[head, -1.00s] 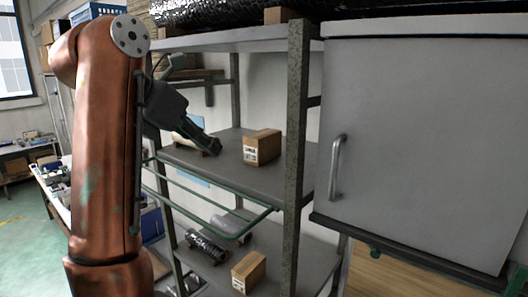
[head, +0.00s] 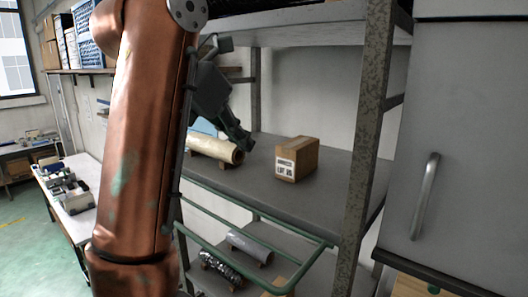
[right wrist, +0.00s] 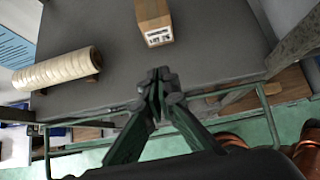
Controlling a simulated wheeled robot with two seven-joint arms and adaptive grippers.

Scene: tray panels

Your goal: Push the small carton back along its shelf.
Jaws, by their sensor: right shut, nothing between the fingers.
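The small carton (head: 297,160) is a brown cardboard box with a white label on its front. It stands upright on the grey middle shelf (head: 245,188) of the rack. In the right wrist view the carton (right wrist: 154,20) is at the top, straight beyond my fingertips. My right gripper (head: 246,143) is over the shelf to the left of the carton in the head view. In the right wrist view its fingers (right wrist: 158,80) are together and empty, with a visible gap to the carton. My left gripper is not in view.
A cream roll (head: 214,148) lies on supports on the same shelf, left of the carton; it also shows in the right wrist view (right wrist: 57,70). A rack post (head: 369,140) stands to the right, and a green rail (head: 255,238) runs along the front. Lower rolls lie below.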

